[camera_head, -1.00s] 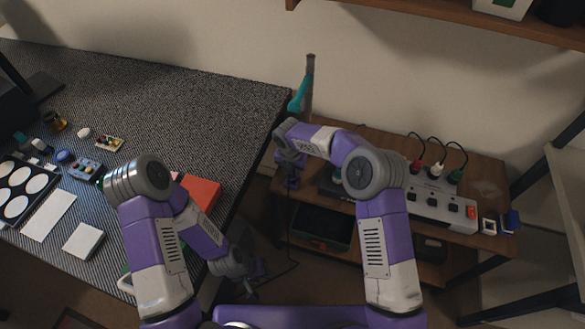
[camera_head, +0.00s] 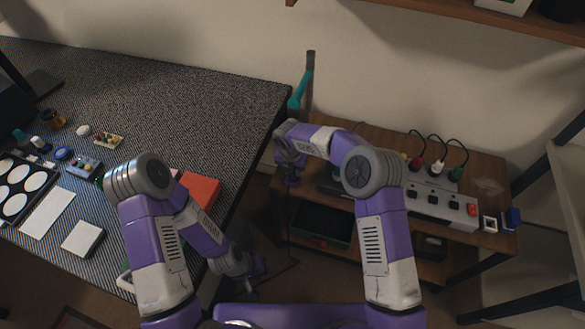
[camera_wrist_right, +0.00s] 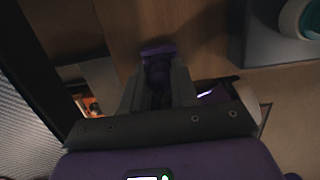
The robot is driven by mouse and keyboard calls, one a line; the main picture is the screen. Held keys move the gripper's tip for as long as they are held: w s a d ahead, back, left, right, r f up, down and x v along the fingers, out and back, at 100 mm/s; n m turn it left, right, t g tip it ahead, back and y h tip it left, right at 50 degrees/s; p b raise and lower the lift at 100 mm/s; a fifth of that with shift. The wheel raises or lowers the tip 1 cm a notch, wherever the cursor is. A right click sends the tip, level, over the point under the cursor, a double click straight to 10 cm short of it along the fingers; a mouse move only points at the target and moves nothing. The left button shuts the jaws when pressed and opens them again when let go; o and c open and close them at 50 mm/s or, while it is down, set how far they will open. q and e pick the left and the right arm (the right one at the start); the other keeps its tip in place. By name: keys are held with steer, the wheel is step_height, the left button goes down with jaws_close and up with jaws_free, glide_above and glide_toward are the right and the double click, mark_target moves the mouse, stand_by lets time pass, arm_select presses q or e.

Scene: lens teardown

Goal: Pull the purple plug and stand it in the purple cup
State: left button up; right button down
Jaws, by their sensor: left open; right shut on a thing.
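My right gripper (camera_head: 290,178) hangs over the left end of the wooden side table. In the right wrist view its fingers (camera_wrist_right: 158,82) are shut on a small purple piece, which looks like the purple plug (camera_wrist_right: 158,52). The fingers hide its lower part, and I cannot tell whether it is clear of the surface. My left gripper (camera_head: 252,282) is open and empty, low beside the desk's right edge. I cannot make out the purple cup for certain in either view.
A grey power strip (camera_head: 440,206) with red, white and green plugs and black cords lies on the side table (camera_head: 485,178). A dark patterned desk (camera_head: 200,105) at left holds a red-orange box (camera_head: 203,190), a white box (camera_head: 82,238) and small parts. A gap separates desk and table.

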steer(key=shift+f, duration=0.5)
stand_by(0.3)
steer(key=c, duration=0.8)
jaws_free()
steer(key=r, duration=0.2)
steer(key=r+p, duration=0.1)
steer(key=r, duration=0.2)
steer(key=s+r+p, duration=0.1)
steer(key=r, duration=0.1)
steer(key=shift+a+r, duration=0.15)
steer(key=shift+r, duration=0.1)
